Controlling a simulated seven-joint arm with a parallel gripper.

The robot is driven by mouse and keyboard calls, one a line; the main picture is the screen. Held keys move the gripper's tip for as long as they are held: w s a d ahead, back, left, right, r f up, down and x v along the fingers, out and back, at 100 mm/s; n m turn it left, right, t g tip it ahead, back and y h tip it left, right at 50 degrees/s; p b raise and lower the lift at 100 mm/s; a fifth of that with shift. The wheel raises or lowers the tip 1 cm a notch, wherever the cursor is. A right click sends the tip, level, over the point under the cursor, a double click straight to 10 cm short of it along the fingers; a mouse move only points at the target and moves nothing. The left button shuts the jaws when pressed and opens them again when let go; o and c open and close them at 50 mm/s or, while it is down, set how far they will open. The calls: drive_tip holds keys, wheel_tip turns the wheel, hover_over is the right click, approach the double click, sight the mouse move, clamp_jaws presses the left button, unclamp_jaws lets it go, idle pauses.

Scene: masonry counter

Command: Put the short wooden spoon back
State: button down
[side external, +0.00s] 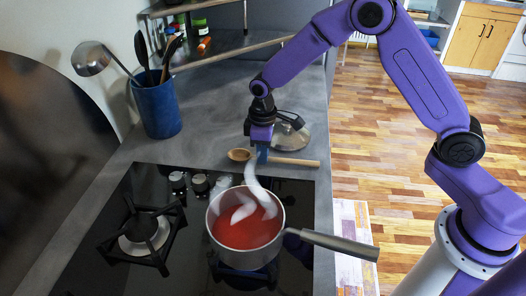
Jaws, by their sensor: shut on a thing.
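The short wooden spoon (296,162) lies roughly level across the picture, bowl to the left and handle to the right. It is just behind the pot, near the back edge of the hob. My gripper (262,156) points down and is shut on the spoon's handle close to the bowl. The fingers hide a small part of the handle. I cannot tell whether the spoon touches the counter or is just above it.
A steaming pot (223,236) of red sauce sits on the hob (87,255), its handle pointing right. A glass lid (291,136) is behind my gripper. A blue crock (158,110) with a ladle (91,59) and dark utensils stands left. A shelf (226,44) holds jars.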

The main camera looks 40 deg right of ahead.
drive_tip(key=c, duration=1.1)
unclamp_jaws()
drive_tip(key=shift+f, duration=0.1)
drive_tip(key=shift+f, duration=0.1)
wheel_tip(320, 180, up, 17)
drive_tip(key=shift+r, duration=0.2)
drive_tip(key=shift+a, duration=0.1)
drive_tip(key=s+d+f+n, duration=0.1)
drive_tip(key=s+d, duration=0.2)
drive_tip(key=s, duration=0.8)
drive_tip(key=s+d+f+n, duration=0.1)
drive_tip(key=s+d, duration=0.3)
drive_tip(key=s, duration=0.6)
drive_tip(key=s+d+f+n, duration=0.1)
drive_tip(key=s+d, duration=0.2)
drive_tip(key=s, duration=0.8)
drive_tip(key=shift+s+d+f+n, duration=0.3)
